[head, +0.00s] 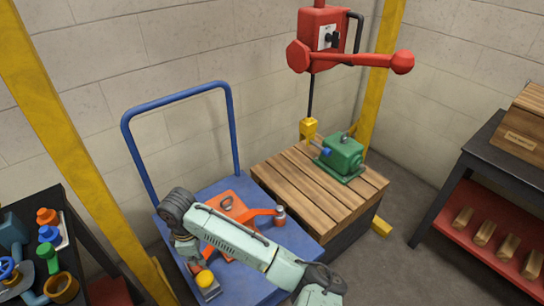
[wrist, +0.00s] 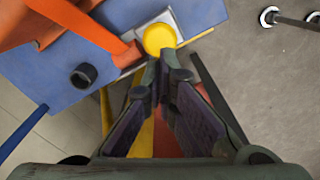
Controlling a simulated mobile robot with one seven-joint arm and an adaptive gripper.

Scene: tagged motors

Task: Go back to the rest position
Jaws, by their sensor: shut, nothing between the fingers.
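My gripper (wrist: 164,68) is shut and empty in the wrist view, its fingertips meeting just below a yellow round button (wrist: 160,38) in the picture. In the head view my pale green arm reaches over the blue cart (head: 312,250), with my gripper (head: 194,262) pointing down near the yellow button (head: 205,279) on its small grey box. Whether the fingertips touch the button or hang above it, I cannot tell.
An orange plate with an arm (head: 236,204) lies on the cart beneath my arm. A green motor (head: 343,153) sits on a wooden pallet (head: 285,173). A red hoist (head: 322,32) hangs above it. A dark shelf (head: 447,170) stands right, and colourful fittings (head: 48,234) stand left.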

